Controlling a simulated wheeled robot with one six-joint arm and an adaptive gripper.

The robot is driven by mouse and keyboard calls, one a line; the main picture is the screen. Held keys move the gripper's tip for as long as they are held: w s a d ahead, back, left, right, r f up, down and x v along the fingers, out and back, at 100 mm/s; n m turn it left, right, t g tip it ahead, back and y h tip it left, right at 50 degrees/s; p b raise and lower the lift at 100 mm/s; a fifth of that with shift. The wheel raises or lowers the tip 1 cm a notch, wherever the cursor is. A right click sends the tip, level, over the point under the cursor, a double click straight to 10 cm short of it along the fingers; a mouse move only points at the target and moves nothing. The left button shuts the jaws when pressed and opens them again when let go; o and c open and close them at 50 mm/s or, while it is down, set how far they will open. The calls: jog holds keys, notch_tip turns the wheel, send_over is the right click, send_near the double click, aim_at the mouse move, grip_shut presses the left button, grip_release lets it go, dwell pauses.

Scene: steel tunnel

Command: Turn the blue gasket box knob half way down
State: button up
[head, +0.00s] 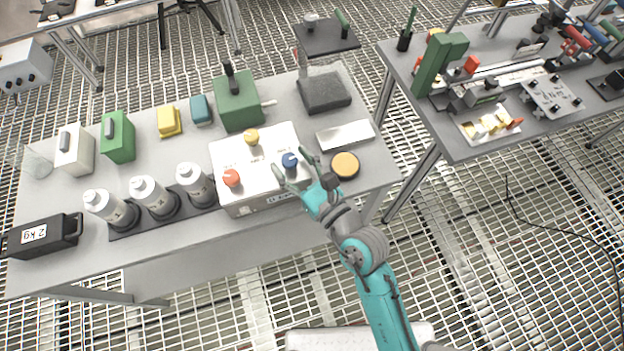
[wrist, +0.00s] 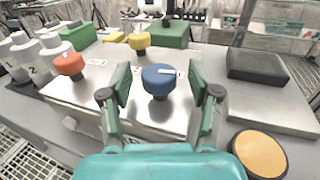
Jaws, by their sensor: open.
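The blue knob (head: 290,160) stands on the right part of the top of a silver gasket box (head: 228,156). In the wrist view the blue knob (wrist: 158,81) shows a white pointer mark on its top, pointing right. My gripper (head: 295,168) is open, its green fingers on either side of the blue knob; in the wrist view the gripper (wrist: 160,88) has a gap on both sides, with no clear contact. An orange-red knob (head: 232,178) and a yellow knob (head: 251,137) are on the same box, with small labels beside them.
A round orange-topped pad (head: 345,165) lies close to the right of my gripper. Several white bottles (head: 153,197) stand in a rack to the left. A green block device (head: 238,103) and a dark scale plate (head: 324,91) stand behind. A silver slab (head: 346,135) lies right of the box.

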jog(key=v, duration=1.1)
jog(key=shift+r, duration=0.1)
jog(key=shift+w+a+r+n+g+y, duration=0.1)
jog(key=shift+w+a+n+g+y, duration=0.7)
jog(key=shift+w+a, duration=0.65)
jog(key=shift+w+a+f+n+g+y, duration=0.1)
jog(key=shift+w+a+n+g+y, duration=0.7)
jog(key=shift+w, duration=1.1)
jog(key=shift+w+a+r+n+g+y, duration=0.1)
jog(key=shift+w+a+n+g+y, duration=0.7)
jog(key=shift+w+a, duration=0.7)
jog(key=shift+w+d, duration=0.15)
jog(key=shift+d, duration=0.05)
jog(key=shift+m, duration=0.3)
jog(key=c, duration=1.2)
